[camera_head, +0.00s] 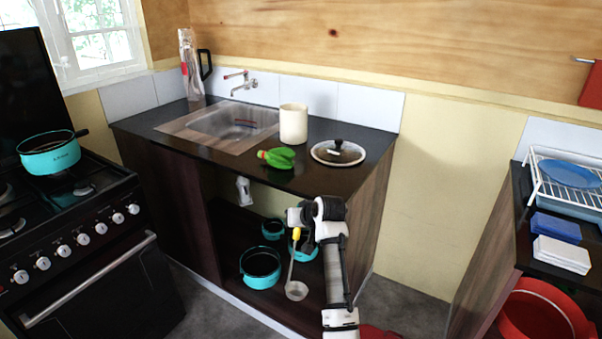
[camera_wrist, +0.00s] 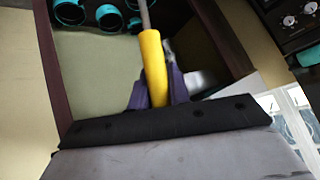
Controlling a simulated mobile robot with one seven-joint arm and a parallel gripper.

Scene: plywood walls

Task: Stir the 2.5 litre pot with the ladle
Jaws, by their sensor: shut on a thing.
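The ladle (camera_head: 296,290) has a yellow handle, a thin shaft and a grey bowl. My gripper (camera_head: 297,226) is shut on the yellow handle, which also shows between my purple fingers (camera_wrist: 157,90) in the wrist view. The ladle hangs bowl down in front of the open cabinet. A turquoise pot (camera_head: 49,153) stands on the stove at the left; its label is too small to read. Other turquoise pots are in the cabinet: a large one (camera_head: 260,270), a small one (camera_head: 272,229) and one partly hidden behind my gripper (camera_head: 303,250). I cannot tell which is 2.5 litres.
The black stove (camera_head: 75,235) stands left of the sink cabinet. A red tub (camera_head: 545,312) and dish rack (camera_head: 570,178) are at right.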

